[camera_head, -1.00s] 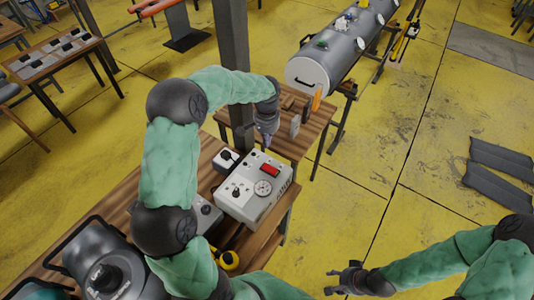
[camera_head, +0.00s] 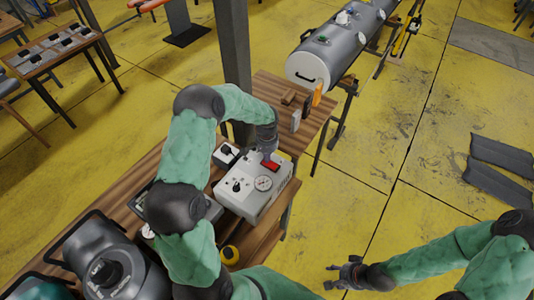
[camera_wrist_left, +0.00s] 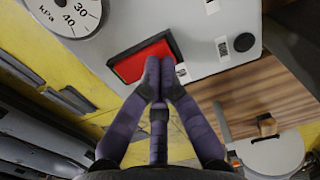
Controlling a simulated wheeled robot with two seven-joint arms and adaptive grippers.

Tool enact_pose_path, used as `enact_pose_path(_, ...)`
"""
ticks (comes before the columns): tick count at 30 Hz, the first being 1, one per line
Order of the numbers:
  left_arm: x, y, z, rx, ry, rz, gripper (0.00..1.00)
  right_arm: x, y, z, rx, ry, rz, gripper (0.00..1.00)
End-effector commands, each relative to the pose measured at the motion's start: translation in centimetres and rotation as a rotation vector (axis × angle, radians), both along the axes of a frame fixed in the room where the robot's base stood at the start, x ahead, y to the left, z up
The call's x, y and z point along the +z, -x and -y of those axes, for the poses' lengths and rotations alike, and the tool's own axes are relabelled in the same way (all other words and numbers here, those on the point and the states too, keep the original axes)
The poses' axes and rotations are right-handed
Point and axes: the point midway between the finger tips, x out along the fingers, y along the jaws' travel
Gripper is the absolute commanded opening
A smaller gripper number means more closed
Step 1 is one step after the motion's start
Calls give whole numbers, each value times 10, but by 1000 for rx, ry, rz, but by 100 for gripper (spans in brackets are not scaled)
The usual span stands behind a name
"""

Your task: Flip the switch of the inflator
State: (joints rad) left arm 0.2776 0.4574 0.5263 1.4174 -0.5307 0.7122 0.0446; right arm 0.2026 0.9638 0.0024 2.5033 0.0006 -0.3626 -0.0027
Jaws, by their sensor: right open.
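The inflator (camera_head: 243,196) is a light grey box on the wooden table, with a round gauge (camera_head: 263,183), a black knob and a red rocker switch (camera_head: 271,167) in a dark frame. In the left wrist view the red switch (camera_wrist_left: 142,62) fills the middle, beside the gauge (camera_wrist_left: 70,14). My left gripper (camera_head: 269,157) is over the switch; its fingertips (camera_wrist_left: 158,68) are together with nothing between them and overlap the switch's edge. I cannot tell whether they touch it. My right gripper (camera_head: 343,273) is open and empty, over the yellow floor at lower right.
The wooden table (camera_head: 285,92) also bears a small switch box (camera_head: 227,156) and upright blocks (camera_head: 306,107). A dark post (camera_head: 235,70) rises behind the inflator. A grey tank (camera_head: 335,50) stands beyond.

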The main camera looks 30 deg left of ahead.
Motion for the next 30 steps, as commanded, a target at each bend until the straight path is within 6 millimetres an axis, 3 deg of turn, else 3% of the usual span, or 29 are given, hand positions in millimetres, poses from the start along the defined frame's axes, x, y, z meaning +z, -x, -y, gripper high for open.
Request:
enact_pose_path(10,-1,0,0,0,0,0,0,-1,0,0,0,0,0,49)
enact_pose_path(15,-10,0,-3,1,0,0,0,-11,0,0,0,0,0,49)
enact_pose_path(30,-5,1,6,-2,2,-3,0,-7,0,0,0,0,0,49)
